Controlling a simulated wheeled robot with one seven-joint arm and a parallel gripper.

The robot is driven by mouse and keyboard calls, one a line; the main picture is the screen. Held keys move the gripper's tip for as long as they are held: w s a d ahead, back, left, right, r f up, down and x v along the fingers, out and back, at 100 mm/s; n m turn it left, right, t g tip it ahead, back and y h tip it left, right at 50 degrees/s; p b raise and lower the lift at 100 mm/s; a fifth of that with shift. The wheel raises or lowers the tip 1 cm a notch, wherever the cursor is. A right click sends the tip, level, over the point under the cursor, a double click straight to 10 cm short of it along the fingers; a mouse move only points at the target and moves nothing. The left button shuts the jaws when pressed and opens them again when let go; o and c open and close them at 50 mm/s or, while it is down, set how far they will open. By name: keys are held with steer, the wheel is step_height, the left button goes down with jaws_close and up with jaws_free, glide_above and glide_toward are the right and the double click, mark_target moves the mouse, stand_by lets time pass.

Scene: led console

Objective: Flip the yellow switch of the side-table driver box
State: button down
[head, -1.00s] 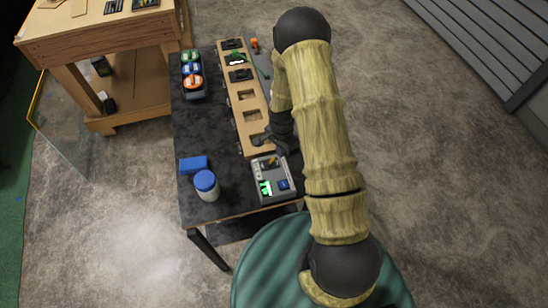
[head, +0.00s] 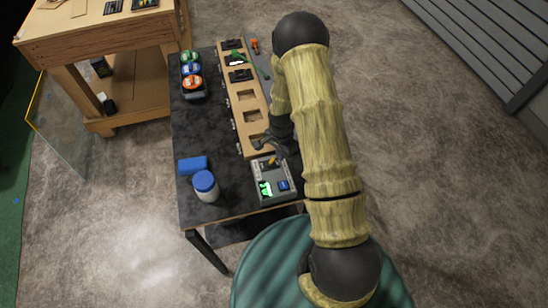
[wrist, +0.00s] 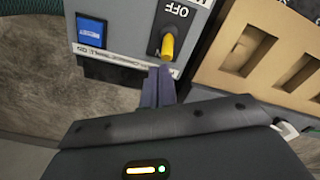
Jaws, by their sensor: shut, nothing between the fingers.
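The grey driver box (head: 273,196) sits at the front right corner of the dark side table (head: 212,135), with a green lit display and a blue button. In the wrist view the box (wrist: 120,30) shows the blue button (wrist: 91,30), an "OFF" label and the yellow switch (wrist: 168,46), a small lever in a dark recess. The yellow switch is also visible, small, in the head view (head: 273,161). My gripper (wrist: 159,72) is shut and empty. Its tips are right beside the lever's end; I cannot tell whether they touch it.
A wooden board (head: 247,103) with square recesses lies just beyond the box. A blue block (head: 193,165) and a white jar with a blue lid (head: 206,185) stand left of the box. Colored spools (head: 192,75) stand at the back left. A wooden workbench (head: 95,45) is farther back.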

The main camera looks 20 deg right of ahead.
steer(key=shift+a, duration=1.15)
step_height(320, 180, up, 7)
steer(key=p, duration=0.4)
steer(key=shift+d, duration=0.45)
stand_by(0.3)
steer(key=shift+r, duration=0.1)
stand_by(0.4)
